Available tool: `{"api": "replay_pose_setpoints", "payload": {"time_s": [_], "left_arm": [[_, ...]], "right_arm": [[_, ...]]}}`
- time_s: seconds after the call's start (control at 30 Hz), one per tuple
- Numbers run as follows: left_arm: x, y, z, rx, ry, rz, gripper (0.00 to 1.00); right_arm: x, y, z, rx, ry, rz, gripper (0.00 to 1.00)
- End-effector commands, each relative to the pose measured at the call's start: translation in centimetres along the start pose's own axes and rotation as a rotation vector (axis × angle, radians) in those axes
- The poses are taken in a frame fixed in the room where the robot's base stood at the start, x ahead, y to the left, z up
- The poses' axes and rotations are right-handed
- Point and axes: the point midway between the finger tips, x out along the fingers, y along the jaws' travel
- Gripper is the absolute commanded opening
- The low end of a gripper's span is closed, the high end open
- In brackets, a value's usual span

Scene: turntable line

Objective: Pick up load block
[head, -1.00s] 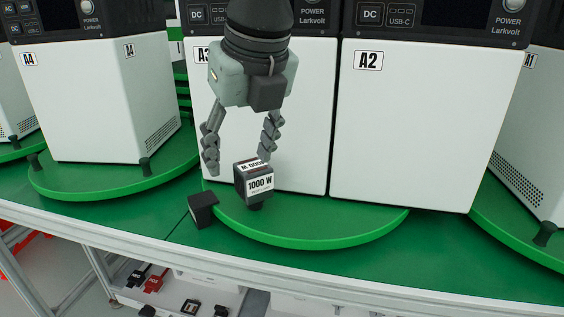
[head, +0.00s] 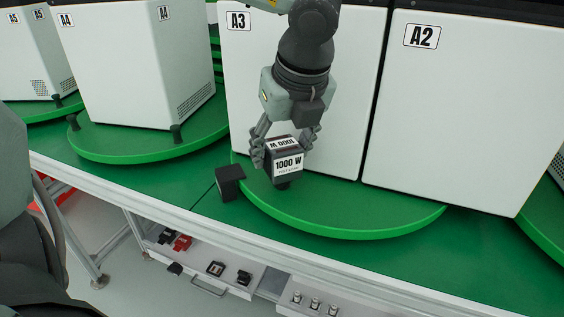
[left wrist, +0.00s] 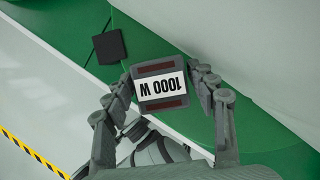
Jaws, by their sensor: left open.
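The load block (head: 287,166) is a small dark block with white "1000 W" labels. In the head view it is at the rim of the green turntable (head: 350,229) in front of the A3 unit. My left gripper (head: 285,145) is over it with its fingers on either side. In the left wrist view, the load block (left wrist: 160,87) is between the two open fingertips (left wrist: 160,82), with its label upside down. I cannot tell whether the fingers touch it. My right gripper is not in view.
A black block-like piece (head: 230,184) stands just left of the load block. White units A3 (head: 245,90) and A2 (head: 450,110) stand behind. The green table's pale front edge (head: 180,213) runs below. A lower shelf (head: 200,258) holds several small parts.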

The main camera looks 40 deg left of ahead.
Motion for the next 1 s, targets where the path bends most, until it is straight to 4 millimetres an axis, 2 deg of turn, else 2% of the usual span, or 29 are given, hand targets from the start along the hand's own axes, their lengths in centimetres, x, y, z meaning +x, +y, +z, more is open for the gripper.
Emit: {"api": "replay_pose_setpoints", "payload": {"time_s": [0.17,0.6,1.0], "left_arm": [[0.00,-0.01,-0.01,0.000,0.000,0.000,0.54],[-0.02,-0.01,0.00,0.000,0.000,0.000,0.00],[-0.09,-0.03,0.22,-0.002,-0.002,-0.002,0.00]], "right_arm": [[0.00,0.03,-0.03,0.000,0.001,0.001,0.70],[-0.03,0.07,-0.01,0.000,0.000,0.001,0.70],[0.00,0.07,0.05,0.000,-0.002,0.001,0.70]]}}
